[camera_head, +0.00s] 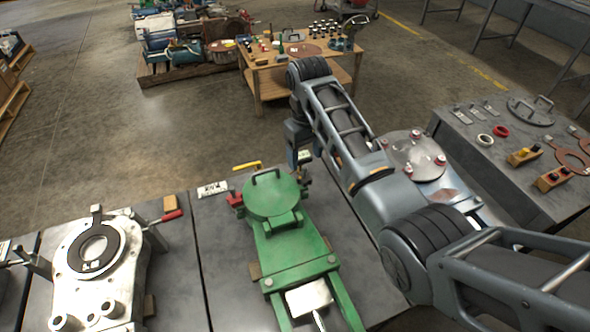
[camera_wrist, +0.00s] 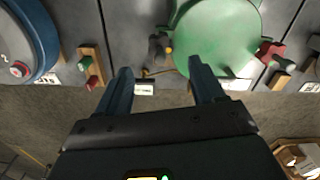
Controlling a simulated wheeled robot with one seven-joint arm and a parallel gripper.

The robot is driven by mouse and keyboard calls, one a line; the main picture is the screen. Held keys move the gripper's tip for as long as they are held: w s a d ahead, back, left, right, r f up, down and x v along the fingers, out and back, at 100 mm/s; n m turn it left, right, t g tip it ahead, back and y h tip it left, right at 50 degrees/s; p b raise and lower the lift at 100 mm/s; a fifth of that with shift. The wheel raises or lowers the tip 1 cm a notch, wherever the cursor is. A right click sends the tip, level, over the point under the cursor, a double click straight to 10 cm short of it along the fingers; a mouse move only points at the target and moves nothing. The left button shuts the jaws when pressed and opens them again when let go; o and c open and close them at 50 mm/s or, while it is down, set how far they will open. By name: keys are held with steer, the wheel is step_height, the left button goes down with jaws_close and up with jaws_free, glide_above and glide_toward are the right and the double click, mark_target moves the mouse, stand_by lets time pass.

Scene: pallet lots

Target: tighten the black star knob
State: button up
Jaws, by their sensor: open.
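The green machine (camera_head: 318,262) with a round lid (camera_head: 270,196) stands on the grey table in the head view. The lid (camera_wrist: 215,40) fills the upper middle of the wrist view. A small dark part, which looks like the black star knob (camera_wrist: 157,48), sits beside the lid there, with a small orange spot next to it. Its star shape is not clear.
A pale housing (camera_head: 100,270) stands to the left. A side table (camera_head: 520,150) with loose parts is at right. A wooden bench (camera_head: 290,65) stands behind, with open floor between.

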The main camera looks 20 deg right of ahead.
mark_target(305, 177)
step_height(305, 177, down, 7)
steer(key=shift+f, duration=0.2)
steer(key=shift+c, duration=0.4)
steer(key=c, duration=1)
